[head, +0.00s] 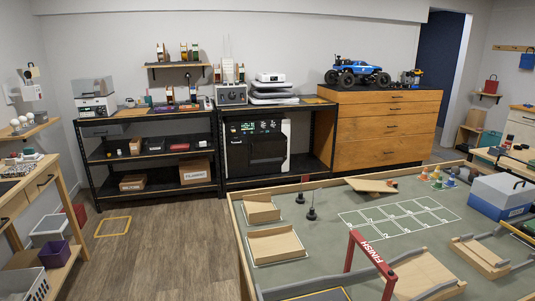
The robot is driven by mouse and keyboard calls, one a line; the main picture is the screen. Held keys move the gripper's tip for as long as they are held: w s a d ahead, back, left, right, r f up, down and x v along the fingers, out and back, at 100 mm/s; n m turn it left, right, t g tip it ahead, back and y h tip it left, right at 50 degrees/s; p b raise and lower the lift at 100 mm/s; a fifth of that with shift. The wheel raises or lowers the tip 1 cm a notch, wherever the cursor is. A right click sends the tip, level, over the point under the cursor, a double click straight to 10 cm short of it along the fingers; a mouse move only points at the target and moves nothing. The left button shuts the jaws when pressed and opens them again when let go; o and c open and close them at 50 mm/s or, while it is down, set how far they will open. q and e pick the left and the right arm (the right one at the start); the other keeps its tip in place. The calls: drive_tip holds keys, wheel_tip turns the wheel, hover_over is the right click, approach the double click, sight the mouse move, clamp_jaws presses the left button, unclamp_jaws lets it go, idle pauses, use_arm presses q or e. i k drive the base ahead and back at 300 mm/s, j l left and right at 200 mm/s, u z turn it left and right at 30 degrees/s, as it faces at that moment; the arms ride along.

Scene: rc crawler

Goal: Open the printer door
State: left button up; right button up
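A black-fronted machine with a pale side, which looks like the printer (238,160), stands on the lower shelf of the black rack at the back centre. Its top strip carries small lit green displays and knobs. The dark front door (267,150) below the strip seems shut, but its edges and handle are too small to tell clearly. Neither of my grippers is in the head view, and nothing of mine touches the machine.
A track table with a raised wooden rim (240,235) fills the right foreground, with ramps and a red finish arch (371,254). A wooden workbench (50,190) stands at left. Open wood floor (170,225) lies between, reaching the rack. A wooden drawer cabinet (385,128) stands right of the rack.

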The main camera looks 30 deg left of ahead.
sight(268, 148)
drive_tip(key=j+u, duration=0.45)
drive_tip(key=i+j+u, duration=0.35)
drive_tip(key=i+j, duration=0.2)
drive_tip(key=j, duration=0.2)
drive_tip(key=i+j+u, duration=0.35)
drive_tip(key=i+j, duration=0.25)
drive_tip(key=i+j+u, duration=0.35)
drive_tip(key=i, duration=0.4)
drive_tip(key=i+z, duration=0.1)
drive_tip(key=i, duration=0.5)
drive_tip(key=i+j+z, duration=0.15)
drive_tip(key=i, duration=0.45)
drive_tip(key=i+z, duration=0.1)
drive_tip(key=i, duration=0.55)
drive_tip(key=i+j+z, duration=0.1)
drive_tip(key=i+j, duration=0.15)
drive_tip(key=i, duration=0.3)
